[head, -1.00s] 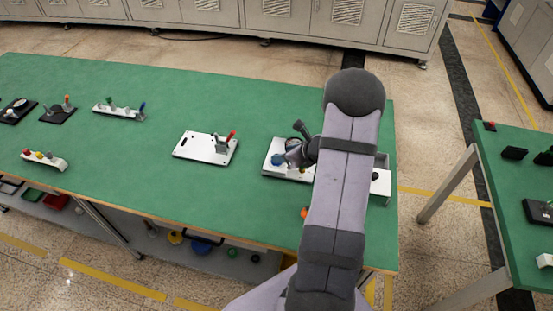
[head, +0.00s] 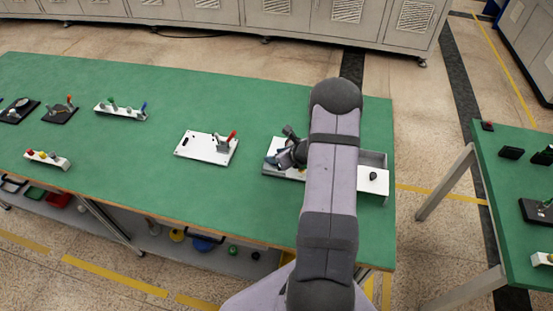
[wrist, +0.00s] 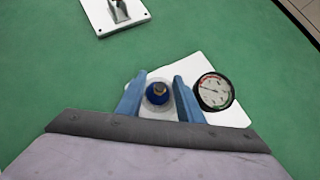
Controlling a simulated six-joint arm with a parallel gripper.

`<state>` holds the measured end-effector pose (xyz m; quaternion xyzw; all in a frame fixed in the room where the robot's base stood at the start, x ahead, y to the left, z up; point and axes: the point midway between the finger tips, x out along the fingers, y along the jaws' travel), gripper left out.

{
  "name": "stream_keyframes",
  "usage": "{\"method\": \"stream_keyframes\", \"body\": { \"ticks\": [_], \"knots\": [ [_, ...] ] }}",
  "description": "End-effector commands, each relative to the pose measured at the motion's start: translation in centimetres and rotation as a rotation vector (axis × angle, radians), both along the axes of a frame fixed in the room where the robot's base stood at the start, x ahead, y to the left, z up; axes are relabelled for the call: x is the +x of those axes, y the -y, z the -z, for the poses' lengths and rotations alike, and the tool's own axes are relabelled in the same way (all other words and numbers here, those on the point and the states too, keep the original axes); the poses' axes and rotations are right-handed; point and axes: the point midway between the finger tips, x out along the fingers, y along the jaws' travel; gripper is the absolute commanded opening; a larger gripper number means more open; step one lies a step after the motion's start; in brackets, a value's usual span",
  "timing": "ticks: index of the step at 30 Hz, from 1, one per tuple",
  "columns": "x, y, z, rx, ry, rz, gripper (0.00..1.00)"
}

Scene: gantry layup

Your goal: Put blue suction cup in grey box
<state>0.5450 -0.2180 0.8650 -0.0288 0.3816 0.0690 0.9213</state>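A round gauge (wrist: 214,91) sits on the plate close to my right finger. A white plate with a red-tipped clamp (head: 207,147) lies to the left. A white block with a black knob (head: 373,178) is at the box's front. The green table (head: 220,95) is clear behind.

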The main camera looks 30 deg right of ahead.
Motion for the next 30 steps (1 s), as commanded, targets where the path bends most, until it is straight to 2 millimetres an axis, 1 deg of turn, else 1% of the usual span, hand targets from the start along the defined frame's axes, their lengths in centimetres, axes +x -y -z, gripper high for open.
{"method": "stream_keyframes", "body": {
  "ticks": [1, 2, 3, 4, 15, 19, 23, 26, 30],
  "knots": [
    [0.0, 0.0, 0.0, 0.000, 0.000, 0.000, 0.20],
    [0.0, 0.0, 0.0, 0.000, 0.000, 0.000, 0.13],
    [0.0, 0.0, 0.0, 0.000, 0.000, 0.000, 0.03],
    [0.0, 0.0, 0.0, 0.000, 0.000, 0.000, 0.00],
    [0.0, 0.0, -0.1, 0.000, 0.001, 0.000, 0.00],
    [0.0, 0.0, -0.6, -0.001, 0.002, 0.000, 0.00],
    [0.1, 0.1, -1.7, -0.002, 0.003, -0.001, 0.00],
    [0.1, 0.0, -3.0, -0.003, 0.004, -0.001, 0.00],
    [0.1, 0.1, -5.2, -0.004, 0.004, -0.001, 0.00]
  ]
}}
